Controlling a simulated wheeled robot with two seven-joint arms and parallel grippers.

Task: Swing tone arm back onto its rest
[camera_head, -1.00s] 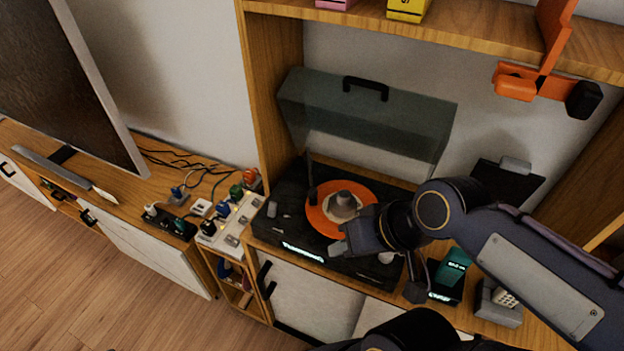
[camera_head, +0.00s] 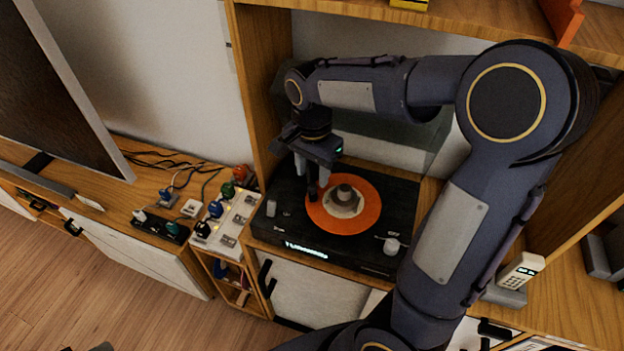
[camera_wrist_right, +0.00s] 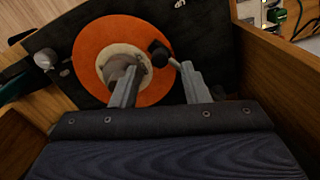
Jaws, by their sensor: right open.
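The black turntable (camera_head: 400,205) stands on the wooden cabinet with an orange record (camera_head: 367,215) on it. A grey cone-like piece (camera_head: 344,198) sits at the record's centre. The dark tone arm (camera_wrist_right: 158,50) has a rounded black end over the record's edge in the right wrist view. My right gripper (camera_head: 312,178) points down at the record's left side, and its open fingers (camera_wrist_right: 161,66) lie either side of the tone arm's end in that picture. I cannot tell whether they touch it. The tone arm is mostly hidden in the head view. My left gripper is not in view.
The raised smoky lid (camera_head: 385,145) stands behind the turntable, partly hidden by my right arm. The shelf's wooden side panel (camera_head: 262,100) is close left of my gripper. A switch panel with coloured plugs (camera_head: 228,222) is left. A white handset (camera_head: 520,270) is right.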

